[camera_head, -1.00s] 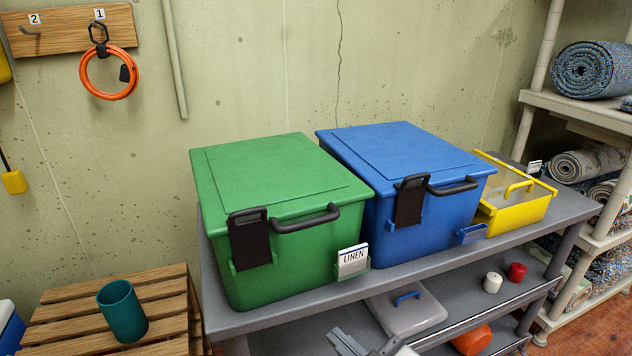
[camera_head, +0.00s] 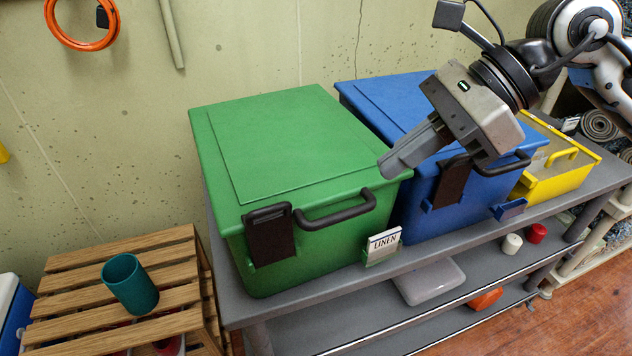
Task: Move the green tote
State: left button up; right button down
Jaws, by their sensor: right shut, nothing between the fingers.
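The green tote (camera_head: 270,150) sits on the grey shelf unit's top (camera_head: 330,298), with its lid on. A black handle (camera_head: 337,210) and a dark latch (camera_head: 268,235) are on its front. A white card reading LINEN (camera_head: 384,241) is in a green holder at its lower right front. My right gripper (camera_head: 388,166) is shut and empty. Its fingertips are in front of the lid's right edge in the picture; I cannot tell if they touch. It partly hides the blue tote (camera_head: 425,208). My left gripper is not in view.
A yellow open bin (camera_head: 560,180) stands right of the blue tote. A slatted wooden crate (camera_head: 70,310) with a teal cup (camera_head: 130,284) is at lower left. The lower shelf holds a grey lidded item (camera_head: 430,281). An orange ring (camera_head: 80,25) hangs on the wall.

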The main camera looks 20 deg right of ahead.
jog(key=a+f, duration=0.1)
jog(key=a, duration=0.1)
jog(key=w+a+f+p, duration=0.1)
jog(key=a+f, duration=0.1)
jog(key=a, duration=0.1)
jog(key=w+a+f+p, duration=0.1)
jog(key=a, duration=0.1)
jog(key=shift+a+f, duration=0.35)
jog(key=shift+f, duration=0.05)
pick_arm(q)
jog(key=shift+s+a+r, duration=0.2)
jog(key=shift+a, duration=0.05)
pick_arm(e)
jog(key=shift+w+a+f, duration=0.15)
jog(key=shift+w+a, duration=0.05)
jog(key=shift+a, duration=0.35)
jog(key=shift+a, duration=0.1)
